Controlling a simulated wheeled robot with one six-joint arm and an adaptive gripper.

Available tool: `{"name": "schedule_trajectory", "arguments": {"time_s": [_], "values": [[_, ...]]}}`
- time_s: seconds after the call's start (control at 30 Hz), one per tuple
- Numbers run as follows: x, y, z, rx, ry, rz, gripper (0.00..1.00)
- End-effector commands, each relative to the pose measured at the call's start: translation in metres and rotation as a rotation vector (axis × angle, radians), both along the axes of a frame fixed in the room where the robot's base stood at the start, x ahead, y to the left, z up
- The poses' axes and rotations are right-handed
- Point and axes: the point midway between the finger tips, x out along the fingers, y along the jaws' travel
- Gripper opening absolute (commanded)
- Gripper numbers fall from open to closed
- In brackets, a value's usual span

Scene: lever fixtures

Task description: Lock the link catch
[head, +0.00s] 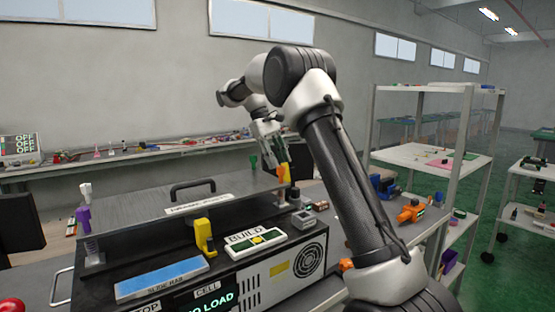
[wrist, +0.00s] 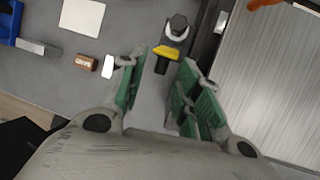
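My gripper (wrist: 160,88) is open in the wrist view, its green-padded fingers apart with nothing between them. Past the fingertips is a dark fitting with a yellow piece (wrist: 167,53) and a pale ring; it may be the link catch, but no label shows this. In the head view my gripper (head: 273,142) is above the right end of the metal lid (head: 150,222). Whether the catch is locked cannot be told.
The lid has a black handle (head: 192,185). A yellow lever (head: 204,238) and a BUILD panel (head: 256,241) are in front. A purple-and-white post (head: 84,210) stands left. A small brown block (wrist: 86,63) and a blue item (wrist: 10,22) lie on the bench.

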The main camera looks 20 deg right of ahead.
Motion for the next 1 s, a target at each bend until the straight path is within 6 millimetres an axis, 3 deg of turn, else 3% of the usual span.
{"name": "schedule_trajectory", "arguments": {"time_s": [0.03, 0.2, 0.23, 0.67, 1.0], "values": [[0.0, 0.0, 0.0, 0.0, 0.0, 0.0, 0.34], [0.0, 0.0, 0.0, 0.0, 0.0, 0.0, 0.03], [0.0, 0.0, 0.0, 0.0, 0.0, 0.0, 0.01], [-0.007, -0.001, 0.004, 0.017, -0.081, 0.001, 0.01], [-0.03, -0.005, 0.012, 0.07, -0.348, -0.002, 0.01]]}}
